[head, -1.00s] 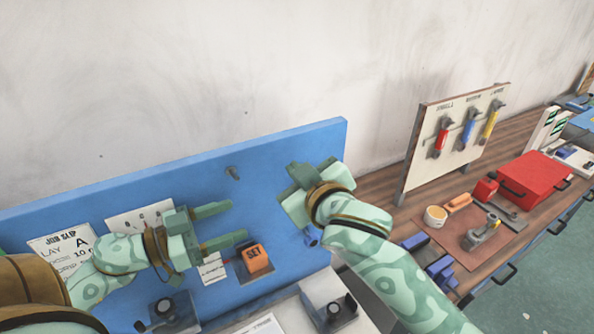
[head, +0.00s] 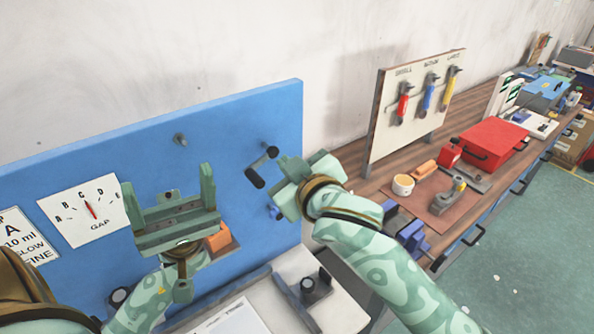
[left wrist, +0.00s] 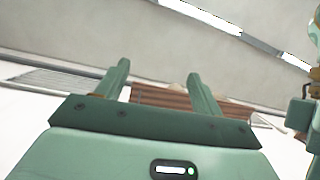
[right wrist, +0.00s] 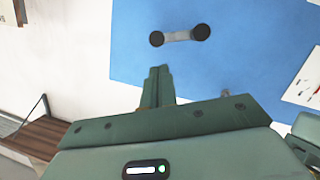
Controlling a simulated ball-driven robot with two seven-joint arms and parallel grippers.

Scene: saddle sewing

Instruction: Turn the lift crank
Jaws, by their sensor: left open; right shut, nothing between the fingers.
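The crank (head: 262,167), a grey arm with a dark handle, sticks out from the blue panel (head: 255,115). In the right wrist view the crank (right wrist: 180,36) shows as a short grey bar with a dark round knob at each end. My right gripper (head: 310,165) is beside the crank, to its right; its fingers are mostly hidden in the head view. The right wrist view shows the right gripper's fingers (right wrist: 159,74) shut and empty, apart from the crank. My left gripper (head: 168,183) is open and empty, fingers up, left of the crank. The left wrist view shows no crank.
A gauge card marked GAP (head: 85,212) is on the panel at the left. An orange block (head: 219,238) is partly behind my left gripper. A grey peg (head: 180,139) sticks out of the panel. A tool board (head: 385,125) and a red box (head: 487,143) stand to the right.

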